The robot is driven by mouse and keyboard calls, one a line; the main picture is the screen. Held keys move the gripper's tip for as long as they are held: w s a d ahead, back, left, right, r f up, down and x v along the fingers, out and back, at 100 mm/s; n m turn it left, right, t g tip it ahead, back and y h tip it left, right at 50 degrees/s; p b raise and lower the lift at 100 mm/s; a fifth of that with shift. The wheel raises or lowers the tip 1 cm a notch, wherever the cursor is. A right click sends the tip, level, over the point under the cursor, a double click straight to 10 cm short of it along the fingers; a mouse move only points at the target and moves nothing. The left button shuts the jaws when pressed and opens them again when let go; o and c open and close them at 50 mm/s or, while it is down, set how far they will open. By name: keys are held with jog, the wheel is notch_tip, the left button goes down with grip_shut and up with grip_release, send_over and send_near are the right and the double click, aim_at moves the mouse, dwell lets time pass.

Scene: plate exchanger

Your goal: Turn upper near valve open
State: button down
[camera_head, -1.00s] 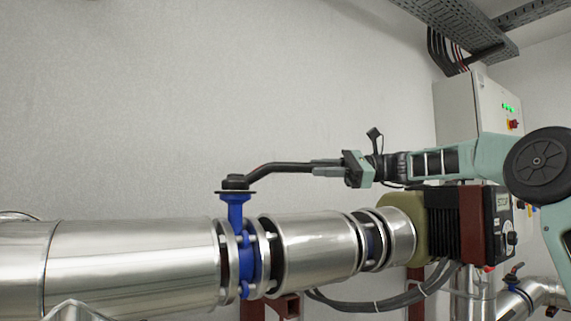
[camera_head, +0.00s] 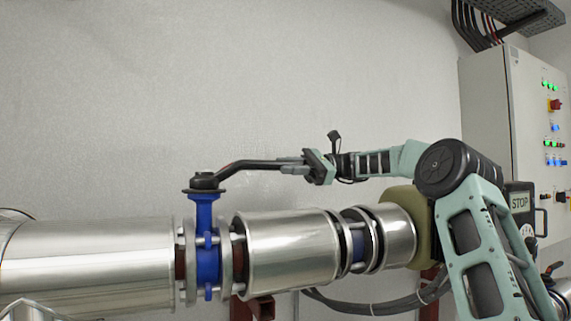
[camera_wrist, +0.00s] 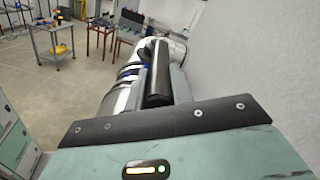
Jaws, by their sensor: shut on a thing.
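The valve is a blue body (camera_head: 207,262) set between flanges in the silver pipe, with a black lever handle (camera_head: 240,166) on top. The lever points right from its hub, roughly along the pipe in the head view. My gripper (camera_head: 291,165) is shut on the outer end of the lever, above the pipe. In the wrist view the black lever (camera_wrist: 159,75) runs away from the gripper between the fingers, with the pipe below it. The fingertips are small in the head view and partly hidden in the wrist view.
The silver pipe (camera_head: 90,255) runs across below the lever. A grey control cabinet (camera_head: 487,110) stands at the right, with a cable tray (camera_head: 510,15) above. A pale wall is behind. The wrist view shows a cart (camera_wrist: 52,40) and tables on the far floor.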

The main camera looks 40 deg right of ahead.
jog(key=shift+r, duration=0.15)
jog(key=c, duration=1.2)
grip_release()
jog(key=shift+w, duration=0.2)
jog(key=shift+c, duration=0.2)
jog(key=shift+d, duration=0.1)
jog(key=shift+s+d+f, duration=0.1)
jog(key=shift+d+f, duration=0.1)
jog(key=shift+d, duration=0.1)
jog(key=p+v, duration=0.3)
jog(key=v, duration=1.3)
jog(key=shift+d, duration=0.4)
